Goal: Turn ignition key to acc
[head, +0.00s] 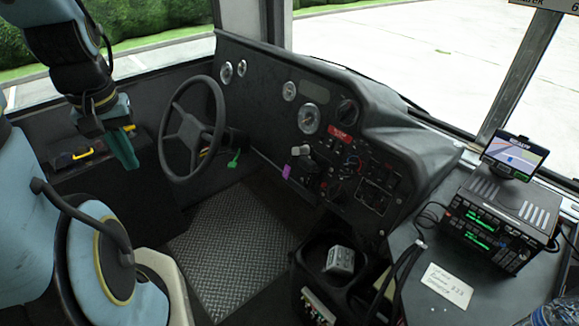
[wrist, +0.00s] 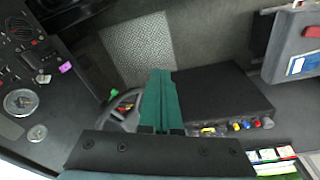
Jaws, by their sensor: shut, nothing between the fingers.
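A green tag (head: 234,158) hangs by the steering column, just right of the steering wheel (head: 164,134); a key behind it is too small to make out. A purple tag (head: 286,171) hangs on the lower dashboard. In the wrist view, the green tag (wrist: 115,93) and purple tag (wrist: 65,67) lie left of my fingers. My gripper (head: 128,164), with green fingers, is left of the wheel, pointing down and apart from both tags. In the wrist view my gripper (wrist: 160,72) is shut and empty, and its fingers hide part of the wheel.
The dashboard (head: 260,90) carries gauges and switches. A black side console (wrist: 220,95) with coloured knobs lies beneath my gripper. A radio unit (head: 500,215) with a screen (head: 515,156) stands at the right. The metal floor plate (head: 235,225) is clear.

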